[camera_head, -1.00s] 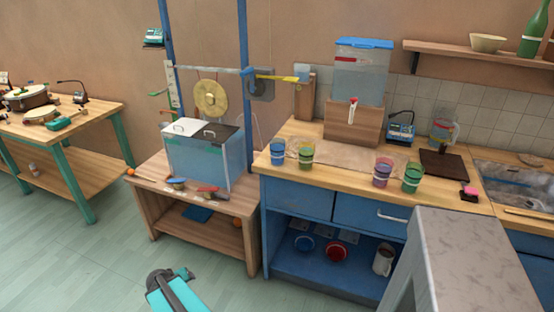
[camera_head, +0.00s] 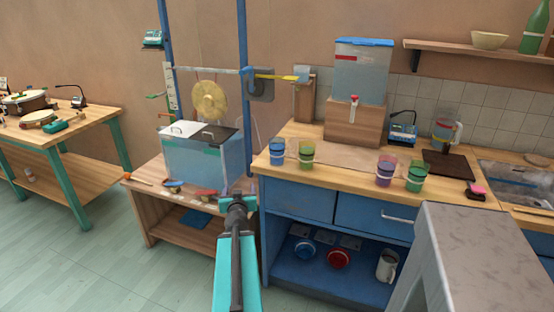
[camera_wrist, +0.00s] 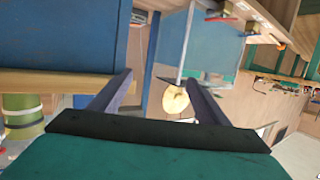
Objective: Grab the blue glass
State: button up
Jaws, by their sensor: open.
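The blue glass (camera_head: 277,152) stands upright at the left end of the wooden counter (camera_head: 330,180) in the head view, just left of a yellow-green glass (camera_head: 306,155). My gripper (camera_head: 240,195) is in front of the counter's left side, below and left of the blue glass and apart from it. In the wrist view my gripper (camera_wrist: 160,85) has its two dark fingers spread with nothing between them. The wrist picture is tilted or inverted. A green and yellow glass (camera_wrist: 22,115) shows at its left edge. I cannot make out the blue glass there.
A purple glass (camera_head: 386,171) and a green glass (camera_head: 415,176) stand further right on the counter. A water tank (camera_head: 200,158) on a low wooden table lies left of my gripper. A gong (camera_head: 209,101) hangs above it. A grey slab (camera_head: 480,250) fills the lower right.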

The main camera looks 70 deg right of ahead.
aim_at(277, 152)
jog(key=s+d+r+h+b, duration=0.1)
jog(key=s+d+r, duration=0.2)
jog(key=s, duration=0.4)
jog(key=s+d+r+h+b, duration=0.1)
jog(key=s+d+r, duration=0.1)
jog(key=s+r, duration=0.4)
jog(key=shift+s+d+r+m+h, duration=0.3)
jog(key=shift+s+d, duration=0.1)
jog(key=shift+w, duration=0.3)
